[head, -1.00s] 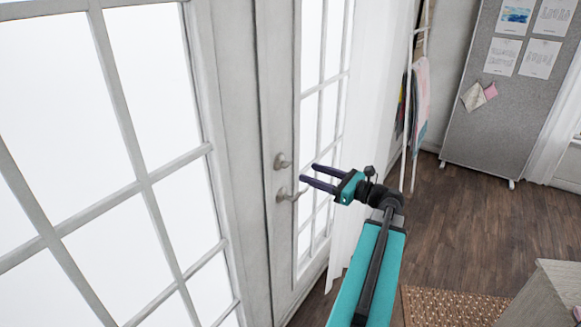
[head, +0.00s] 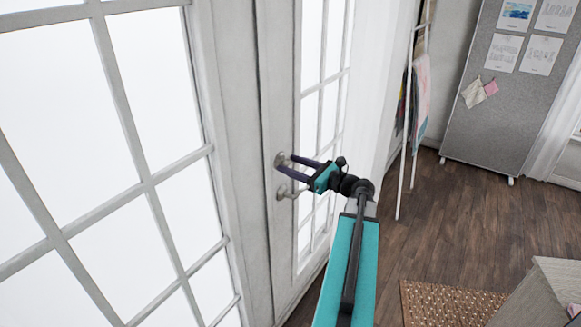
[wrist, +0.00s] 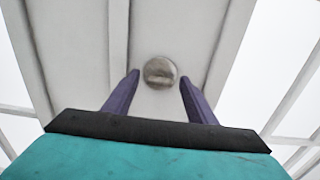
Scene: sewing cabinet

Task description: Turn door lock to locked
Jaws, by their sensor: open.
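The door lock is a round metal knob (wrist: 160,72) on the white door's stile. In the head view the lock (head: 280,158) sits just above the lever handle (head: 283,193). My gripper (head: 284,164) has its two purple fingers spread and pointing at the door, close to the lock. In the wrist view my gripper (wrist: 157,80) is open and empty, with the knob between and slightly beyond the fingertips. I cannot tell whether the fingertips touch the door. The knob's turn position is too blurred to tell.
White glass-paned doors (head: 145,180) fill the left. A white curtain (head: 375,110) hangs right of the lock. A ladder rack (head: 411,130) with cloths and a grey pinboard (head: 483,120) stand behind. A wooden cabinet (head: 545,290) and woven rug (head: 445,300) are at lower right.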

